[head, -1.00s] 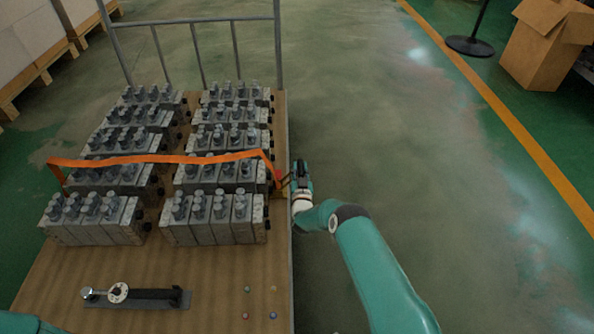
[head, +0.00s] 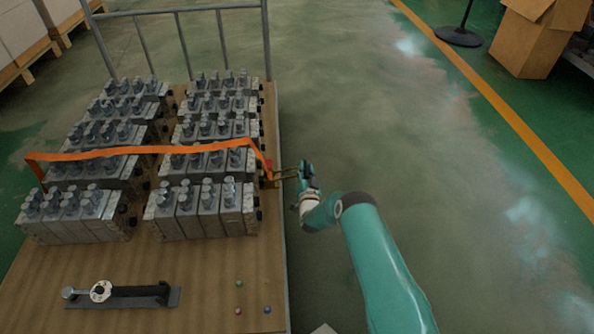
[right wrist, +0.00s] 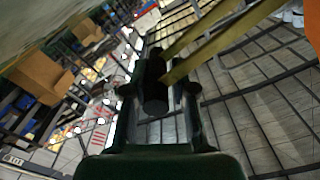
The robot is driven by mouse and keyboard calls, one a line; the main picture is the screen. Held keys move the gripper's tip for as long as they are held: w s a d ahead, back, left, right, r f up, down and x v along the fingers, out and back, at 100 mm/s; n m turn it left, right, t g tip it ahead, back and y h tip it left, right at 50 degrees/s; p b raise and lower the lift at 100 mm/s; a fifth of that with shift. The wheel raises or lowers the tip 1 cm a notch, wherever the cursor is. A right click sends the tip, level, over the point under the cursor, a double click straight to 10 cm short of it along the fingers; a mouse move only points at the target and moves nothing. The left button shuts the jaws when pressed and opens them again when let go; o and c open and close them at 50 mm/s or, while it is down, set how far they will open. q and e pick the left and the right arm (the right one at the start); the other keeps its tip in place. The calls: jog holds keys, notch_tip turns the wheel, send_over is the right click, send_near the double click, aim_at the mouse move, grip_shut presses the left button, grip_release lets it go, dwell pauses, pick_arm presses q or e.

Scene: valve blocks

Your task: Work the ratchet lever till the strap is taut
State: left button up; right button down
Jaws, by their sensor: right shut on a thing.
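The orange strap (head: 140,151) runs across the rows of grey valve blocks (head: 205,210) and drops at its right end to the ratchet at the cart's right edge. A small red part (head: 268,170) shows there. The yellow ratchet lever (head: 284,174) points out to the right, past the cart edge. My right gripper (head: 306,174) is at the lever's outer end, beside the cart. In the right wrist view, two yellow lever bars (right wrist: 205,45) lead to a black cylindrical handle (right wrist: 155,85), which my fingers are shut on. My left gripper is out of view.
A metal rail (head: 180,45) stands at the back.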

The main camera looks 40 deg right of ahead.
jog(key=shift+a+f+y, duration=0.3)
jog(key=shift+a+f, duration=0.2)
jog(key=shift+f, duration=0.15)
jog(key=c, duration=1.1)
grip_release()
jog(key=shift+w+f, duration=0.1)
jog(key=shift+o, duration=0.2)
jog(key=shift+d, duration=0.3)
jog(key=shift+r, duration=0.2)
jog(key=shift+s, duration=0.25)
jog(key=v, duration=1.1)
jog(key=shift+s+a+f, duration=0.15)
jog(key=shift+s+a, duration=0.1)
jog(key=shift+a, duration=0.05)
